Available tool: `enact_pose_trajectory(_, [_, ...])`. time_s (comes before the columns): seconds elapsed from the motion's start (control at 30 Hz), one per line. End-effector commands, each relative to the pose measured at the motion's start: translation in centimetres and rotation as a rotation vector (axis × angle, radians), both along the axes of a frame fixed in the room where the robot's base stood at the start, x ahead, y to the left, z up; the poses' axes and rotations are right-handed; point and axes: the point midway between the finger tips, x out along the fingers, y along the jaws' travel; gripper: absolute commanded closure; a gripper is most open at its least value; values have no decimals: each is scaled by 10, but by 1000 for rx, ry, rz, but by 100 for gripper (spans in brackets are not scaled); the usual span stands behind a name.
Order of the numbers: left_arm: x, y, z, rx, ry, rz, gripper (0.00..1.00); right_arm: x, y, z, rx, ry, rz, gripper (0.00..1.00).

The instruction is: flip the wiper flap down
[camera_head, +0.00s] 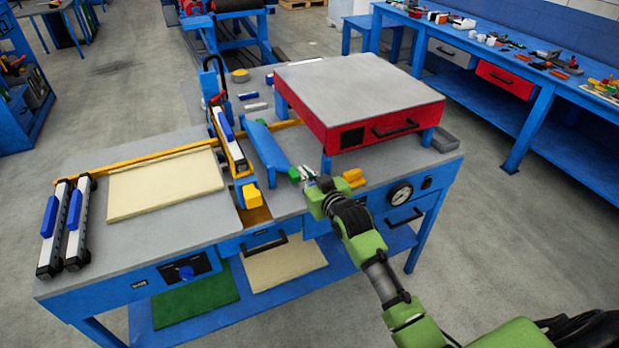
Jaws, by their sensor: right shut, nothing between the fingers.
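A long blue flap-like piece (265,147) stands along the middle of the workbench, just right of the yellow-and-white carriage; I take it to be the wiper flap. It looks raised, though its exact tilt is hard to tell. My right gripper (307,174) is shut and empty at the near end of this blue piece, beside a small green tip (294,175). Whether the fingers touch the piece cannot be told at this size. My right arm comes in from the lower right. My left gripper is not in view.
A red box with a grey top (362,90) stands on legs close behind my right gripper. A yellow block (354,178) lies beside the gripper. A cream panel (165,185) and two clamp rails (64,227) lie at left. The bench's front drawer (265,240) is closed.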

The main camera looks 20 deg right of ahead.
Motion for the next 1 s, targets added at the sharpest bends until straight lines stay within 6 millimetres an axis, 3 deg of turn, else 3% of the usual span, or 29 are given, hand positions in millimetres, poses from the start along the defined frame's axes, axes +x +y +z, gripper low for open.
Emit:
enact_pose_trajectory(0.23, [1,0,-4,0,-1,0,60,-20,-1,5,-1,-1,-1,100])
enact_pose_trajectory(0.77, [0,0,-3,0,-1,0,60,-22,-1,6,-1,0,-1,100])
enact_pose_trajectory(0.87, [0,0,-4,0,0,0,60,-24,0,-7,0,20,-1,100])
enact_pose_trajectory(0.97, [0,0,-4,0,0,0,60,-32,1,-47,-1,81,0,100])
enact_pose_trajectory(1.0, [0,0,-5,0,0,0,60,-37,2,-69,-1,116,1,100])
